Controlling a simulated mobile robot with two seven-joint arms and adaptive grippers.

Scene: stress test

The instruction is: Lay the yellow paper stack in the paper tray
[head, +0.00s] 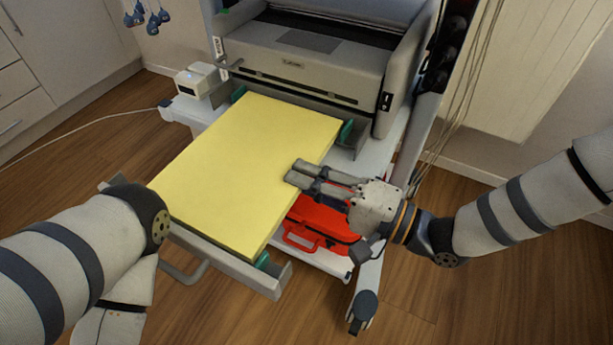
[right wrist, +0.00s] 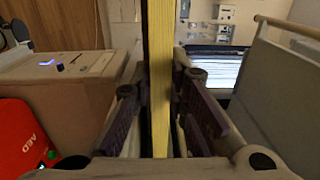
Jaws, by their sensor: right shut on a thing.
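The yellow paper stack (head: 245,165) is a thick, flat block over the pulled-out grey paper tray (head: 225,268). The tray's green guides (head: 346,132) show around the stack's edges. I cannot tell whether the stack rests on the tray floor, which it hides. My right gripper (head: 296,171) is shut on the stack's right edge. In the right wrist view the stack (right wrist: 160,75) stands as a yellow band between the fingers (right wrist: 160,115). My left arm comes in at the lower left, but its gripper is not visible.
The grey printer (head: 310,60) stands behind the tray on a white cart. A red AED case (head: 318,225) lies on the cart's lower level, below my right gripper. A small white box (head: 197,80) is left of the printer. Cables (head: 455,100) hang at the right. Wooden floor surrounds the cart.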

